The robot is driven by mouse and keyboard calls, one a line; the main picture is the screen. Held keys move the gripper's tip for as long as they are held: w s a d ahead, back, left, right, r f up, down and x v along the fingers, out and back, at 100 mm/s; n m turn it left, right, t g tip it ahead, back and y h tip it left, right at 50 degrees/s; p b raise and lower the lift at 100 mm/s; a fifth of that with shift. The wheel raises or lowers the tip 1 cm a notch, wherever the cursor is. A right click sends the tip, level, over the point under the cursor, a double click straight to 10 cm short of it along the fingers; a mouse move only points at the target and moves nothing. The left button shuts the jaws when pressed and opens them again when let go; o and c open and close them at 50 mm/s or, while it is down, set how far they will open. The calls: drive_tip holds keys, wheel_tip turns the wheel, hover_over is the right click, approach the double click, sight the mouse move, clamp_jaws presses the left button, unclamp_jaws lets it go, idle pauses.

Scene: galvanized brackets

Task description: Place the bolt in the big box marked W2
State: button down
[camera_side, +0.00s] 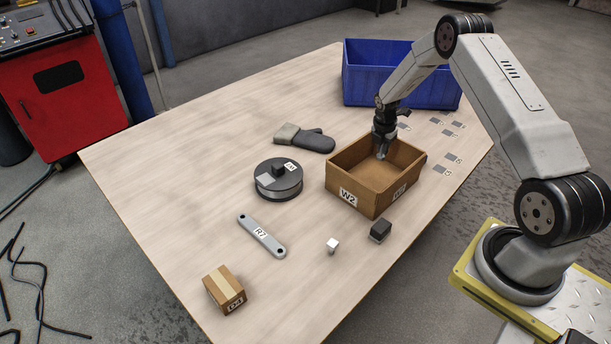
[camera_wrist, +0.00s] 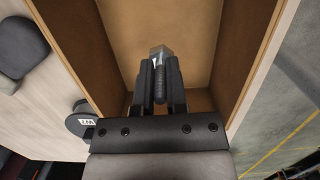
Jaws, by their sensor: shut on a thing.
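The big box marked W2 (camera_side: 348,197) is an open brown box on the table. My gripper (camera_side: 382,150) points down over the inside of this box. In the wrist view my gripper (camera_wrist: 160,88) is shut on the bolt (camera_wrist: 161,56), a grey metal piece with a blocky head and a threaded shank between the fingers. The box's brown floor and walls (camera_wrist: 91,60) surround the bolt in that view. The side view shows the bolt only as a small grey shape at the fingertips. I cannot tell whether it touches the box floor.
A blue bin (camera_side: 375,86) stands behind the box. A round labelled disc (camera_side: 278,186) and a glove (camera_side: 312,141) lie to its left. A bar marked R7 (camera_side: 261,235), a carton (camera_side: 224,289), a white piece (camera_side: 332,245) and a dark block (camera_side: 380,230) lie in front.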

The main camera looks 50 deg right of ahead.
drive_tip(key=shift+f, duration=4.6)
drive_tip(key=shift+f, duration=0.15)
drive_tip(key=c, duration=0.7)
unclamp_jaws()
drive_tip(key=shift+o, duration=0.2)
wheel_tip(320, 180, up, 12)
drive_tip(key=a, duration=0.1)
drive_tip(key=shift+a, duration=0.4)
drive_tip(key=shift+a, duration=0.1)
